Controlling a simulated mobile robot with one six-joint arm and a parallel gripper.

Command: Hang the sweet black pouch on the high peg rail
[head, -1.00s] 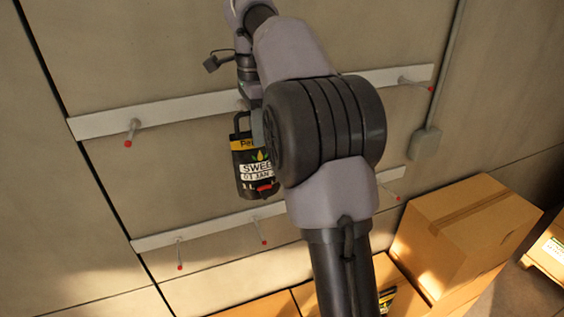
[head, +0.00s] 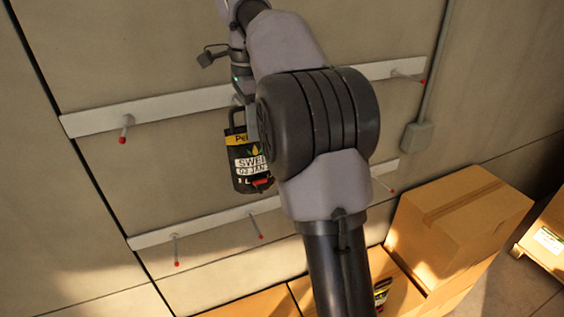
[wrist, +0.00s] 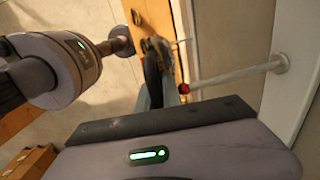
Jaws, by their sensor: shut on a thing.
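The black pouch (head: 251,163), with a yellow band and a white label reading "SWE…", hangs upright from my gripper (head: 250,123) in the head view. My gripper is shut on its top, partly hidden behind my arm. The high peg rail (head: 160,108) is a pale strip on the wall behind, with red-tipped pegs at left (head: 125,128) and right (head: 408,76). In the wrist view, a dark edge of the pouch (wrist: 152,78) shows beyond my gripper (wrist: 166,70). A red-tipped peg (wrist: 235,76) points at it from the right. I cannot tell whether they touch.
A lower rail (head: 205,225) with several red-tipped pegs runs below the high one. Cardboard boxes (head: 455,225) stand at the lower right. A conduit with a grey box (head: 416,137) runs down the wall at right.

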